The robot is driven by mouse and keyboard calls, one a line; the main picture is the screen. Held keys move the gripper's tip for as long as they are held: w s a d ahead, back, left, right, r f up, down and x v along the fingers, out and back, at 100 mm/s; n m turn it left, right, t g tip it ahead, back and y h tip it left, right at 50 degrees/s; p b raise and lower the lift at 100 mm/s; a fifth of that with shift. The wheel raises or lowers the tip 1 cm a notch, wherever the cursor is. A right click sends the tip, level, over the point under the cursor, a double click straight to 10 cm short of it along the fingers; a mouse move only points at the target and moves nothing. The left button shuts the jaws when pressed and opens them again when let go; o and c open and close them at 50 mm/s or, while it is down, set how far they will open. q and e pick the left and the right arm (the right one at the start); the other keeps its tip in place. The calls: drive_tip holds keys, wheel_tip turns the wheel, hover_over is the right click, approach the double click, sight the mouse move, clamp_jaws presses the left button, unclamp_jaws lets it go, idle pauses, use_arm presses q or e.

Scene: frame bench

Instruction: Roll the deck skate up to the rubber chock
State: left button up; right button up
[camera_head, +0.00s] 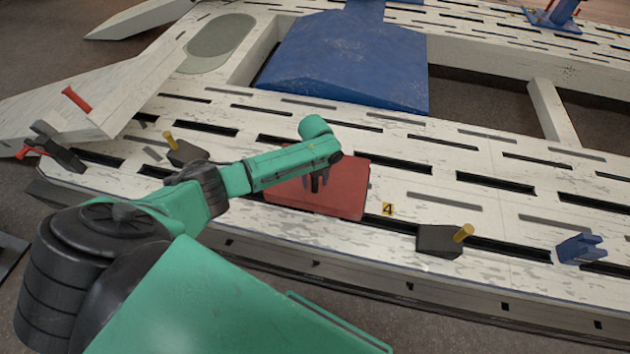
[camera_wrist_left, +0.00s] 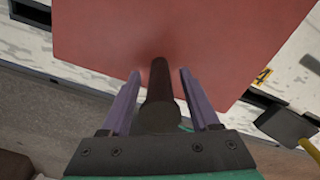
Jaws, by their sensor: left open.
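The deck skate, a flat red plate (camera_head: 340,197), lies on the slotted white deck. It fills the upper wrist view (camera_wrist_left: 190,40), with a dark upright post (camera_wrist_left: 160,80) rising from it. My left gripper (camera_head: 315,184) is over the plate. In the left wrist view its open purple fingers (camera_wrist_left: 160,98) stand on either side of the post, with gaps. A black block with a yellow peg (camera_head: 437,240) sits right of the skate, apart from it; it also shows in the wrist view (camera_wrist_left: 287,122). A similar block (camera_head: 187,153) sits to the left. Which is the rubber chock I cannot tell.
A yellow "4" tag (camera_head: 387,209) lies just right of the skate. A blue clamp-like piece (camera_head: 580,248) is at the deck's right. A black clamp with a red handle (camera_head: 58,148) is at the left. A blue ramp (camera_head: 345,60) lies behind. Slots cross the deck.

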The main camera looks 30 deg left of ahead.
use_arm(q)
clamp_jaws()
drive_tip(key=shift+r, duration=0.1)
idle(1.2)
